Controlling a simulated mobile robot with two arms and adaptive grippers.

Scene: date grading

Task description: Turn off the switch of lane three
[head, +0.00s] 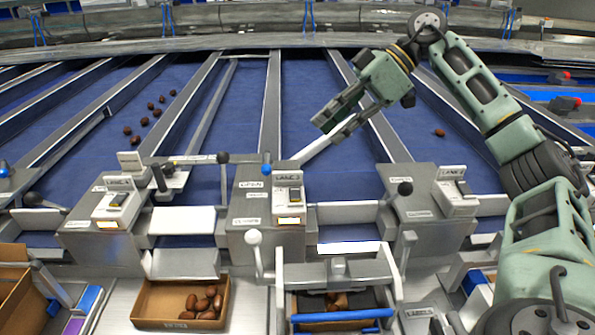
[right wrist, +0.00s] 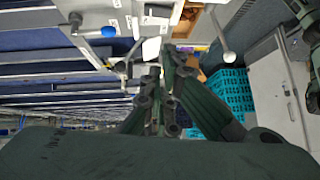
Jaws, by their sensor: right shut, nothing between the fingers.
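The lane three switch (head: 289,198) is a small dark rocker on a white plate marked LANE 3, on top of a grey control box (head: 250,215) in the middle of the head view. A lit amber indicator (head: 289,221) shows just below the switch. My right gripper (head: 326,132) is shut and empty, above and beyond the box, slightly right of the switch and apart from it. Its fingers also show in the right wrist view (right wrist: 157,72), where I cannot make out the switch clearly. My left gripper is not in view.
A blue-knobbed lever (head: 267,169) stands just left of the switch, and a white-knobbed lever (head: 253,237) in front. Similar boxes carry a left switch (head: 118,199) and a right switch (head: 462,188). A cardboard tray (head: 140,300) holds dates. A turquoise crate (right wrist: 232,90) shows in the wrist view.

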